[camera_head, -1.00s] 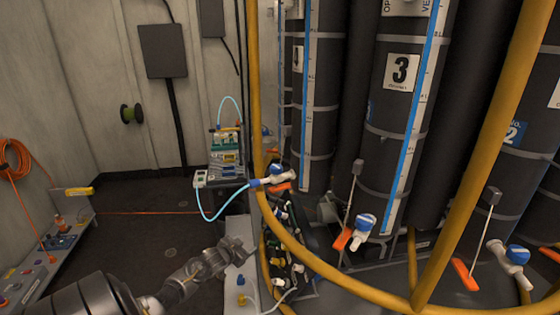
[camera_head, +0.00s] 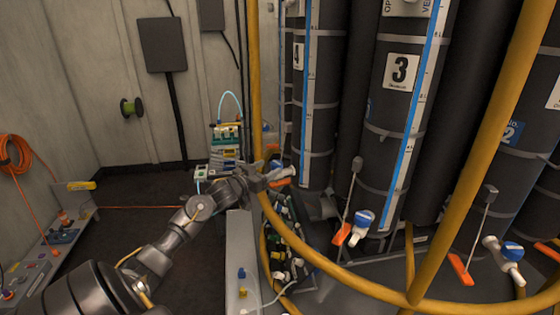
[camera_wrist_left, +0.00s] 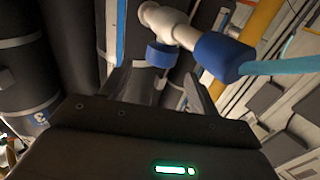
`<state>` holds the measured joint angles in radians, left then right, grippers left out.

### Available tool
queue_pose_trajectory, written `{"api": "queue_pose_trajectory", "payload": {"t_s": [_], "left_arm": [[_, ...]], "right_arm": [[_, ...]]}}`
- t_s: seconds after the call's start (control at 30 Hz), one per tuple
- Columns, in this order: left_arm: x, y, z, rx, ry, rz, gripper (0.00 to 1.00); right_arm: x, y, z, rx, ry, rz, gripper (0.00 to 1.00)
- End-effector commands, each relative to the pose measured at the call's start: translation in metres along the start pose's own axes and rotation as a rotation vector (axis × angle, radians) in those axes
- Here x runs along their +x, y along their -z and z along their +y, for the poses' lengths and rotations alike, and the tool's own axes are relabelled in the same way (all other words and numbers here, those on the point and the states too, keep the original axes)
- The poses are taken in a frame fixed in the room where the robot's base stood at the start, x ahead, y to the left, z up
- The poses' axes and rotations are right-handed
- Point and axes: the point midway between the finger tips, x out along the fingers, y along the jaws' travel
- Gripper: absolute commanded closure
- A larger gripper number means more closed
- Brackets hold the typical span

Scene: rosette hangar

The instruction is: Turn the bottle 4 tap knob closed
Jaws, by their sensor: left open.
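Bottle 4 (camera_head: 318,120) is a tall dark cylinder with a blue-edged scale strip and a 4 label. Its tap (camera_head: 285,173) is low at its left, partly hidden behind my left gripper (camera_head: 258,180). In the left wrist view the white tap (camera_wrist_left: 167,22) has a blue knob (camera_wrist_left: 165,55), and a blue connector (camera_wrist_left: 222,57) with a light-blue hose leads right. The left gripper (camera_wrist_left: 160,85) is open, its fingers pointing at the knob, which appears between or just beyond the fingertips. Contact cannot be told. My right gripper is not in view.
A yellow rail (camera_head: 340,275) curves in front of the bottles and close to my left gripper. Bottle 3 (camera_head: 398,105) and its blue-knobbed tap (camera_head: 364,219) stand to the right. A small instrument stand (camera_head: 225,150) is behind the gripper. The floor (camera_head: 120,225) at left is clear.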

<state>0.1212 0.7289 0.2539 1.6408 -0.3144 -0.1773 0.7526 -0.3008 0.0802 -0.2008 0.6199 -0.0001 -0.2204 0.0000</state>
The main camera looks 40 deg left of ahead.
Motion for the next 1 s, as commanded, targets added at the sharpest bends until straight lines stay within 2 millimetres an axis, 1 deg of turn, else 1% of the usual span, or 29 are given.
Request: {"api": "queue_pose_trajectory", "payload": {"t_s": [0.03, 0.2, 0.3, 0.4, 0.53, 0.8, 0.83, 1.0], "left_arm": [[0.011, 0.004, -0.001, -0.003, 0.001, 0.002, 0.39], [0.042, 0.003, 0.000, -0.003, 0.002, 0.001, 0.39], [0.055, 0.002, -0.001, -0.002, 0.003, 0.000, 0.39], [0.065, 0.001, -0.001, -0.001, 0.003, 0.000, 0.39], [0.072, 0.000, -0.001, 0.000, 0.003, -0.001, 0.39], [0.073, -0.001, 0.000, 0.000, 0.002, 0.000, 0.39], [0.073, -0.001, 0.000, 0.000, 0.002, 0.000, 0.40], [0.073, -0.001, 0.000, 0.001, 0.001, -0.001, 0.62]], "right_arm": [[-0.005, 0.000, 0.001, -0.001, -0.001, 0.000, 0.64], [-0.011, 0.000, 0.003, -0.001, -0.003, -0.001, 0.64], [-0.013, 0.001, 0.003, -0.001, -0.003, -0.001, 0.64], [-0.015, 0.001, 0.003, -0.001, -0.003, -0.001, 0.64], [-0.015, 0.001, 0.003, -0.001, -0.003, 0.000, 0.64], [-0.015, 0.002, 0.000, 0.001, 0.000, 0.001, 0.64], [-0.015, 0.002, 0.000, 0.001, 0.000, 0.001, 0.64], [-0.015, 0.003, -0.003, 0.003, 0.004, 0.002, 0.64]]}}
